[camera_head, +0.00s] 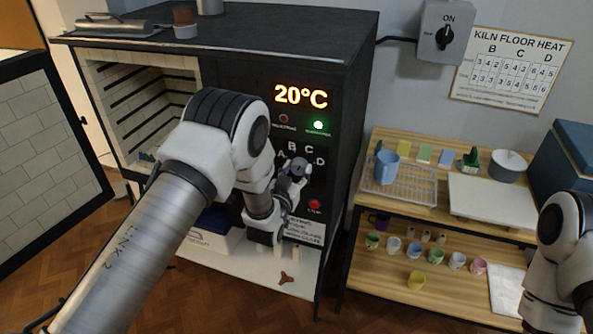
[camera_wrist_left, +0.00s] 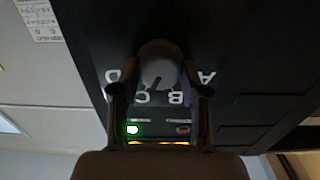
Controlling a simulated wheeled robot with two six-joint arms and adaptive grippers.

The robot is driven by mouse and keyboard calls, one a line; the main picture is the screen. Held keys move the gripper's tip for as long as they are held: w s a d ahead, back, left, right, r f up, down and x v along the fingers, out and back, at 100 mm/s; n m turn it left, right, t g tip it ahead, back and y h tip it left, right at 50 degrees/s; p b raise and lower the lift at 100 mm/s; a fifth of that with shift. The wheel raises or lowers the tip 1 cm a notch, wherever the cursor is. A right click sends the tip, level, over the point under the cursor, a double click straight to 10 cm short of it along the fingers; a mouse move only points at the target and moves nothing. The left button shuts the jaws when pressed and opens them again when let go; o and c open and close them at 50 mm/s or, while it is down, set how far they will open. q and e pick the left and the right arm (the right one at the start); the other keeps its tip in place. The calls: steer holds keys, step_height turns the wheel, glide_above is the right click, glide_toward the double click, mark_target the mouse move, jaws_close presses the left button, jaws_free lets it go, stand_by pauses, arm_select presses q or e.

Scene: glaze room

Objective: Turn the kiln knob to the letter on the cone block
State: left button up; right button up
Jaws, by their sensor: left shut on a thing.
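The kiln knob (camera_wrist_left: 159,62) is round and grey, with letters A, B, C and D around it. Its dark pointer mark lies between B and C, nearer C, in the left wrist view. My left gripper (camera_wrist_left: 160,78) is shut on the knob, one finger on each side. In the head view my left gripper (camera_head: 291,184) reaches the kiln's front panel and hides most of the knob. My right gripper is out of view.
The kiln display (camera_head: 301,96) reads 20°C, with a lit green lamp (camera_head: 318,125) below. The kiln door (camera_head: 45,150) stands open at left. A wall chart (camera_head: 512,68) is headed KILN FLOOR HEAT. A wooden shelf (camera_head: 405,205) with pots stands right of the kiln.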

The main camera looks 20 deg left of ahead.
arm_select(q)
steer(key=shift+w+m+b, duration=0.1)
steer(key=shift+m+b, duration=1.9)
steer(key=shift+b, duration=0.25)
steer(key=m+b, duration=0.3)
steer(key=shift+d+r+m, duration=0.1)
steer(key=shift+m, duration=0.2)
steer(key=shift+r+m+b, duration=0.1)
steer(key=shift+m+b, duration=0.5)
steer(key=shift+r, duration=0.1)
steer(key=o, duration=1.1)
steer(key=shift+c, duration=0.2)
steer(key=shift+o, duration=0.3)
steer(key=shift+w+f, duration=0.1)
steer(key=shift+f, duration=0.1)
steer(key=shift+d+f, duration=0.1)
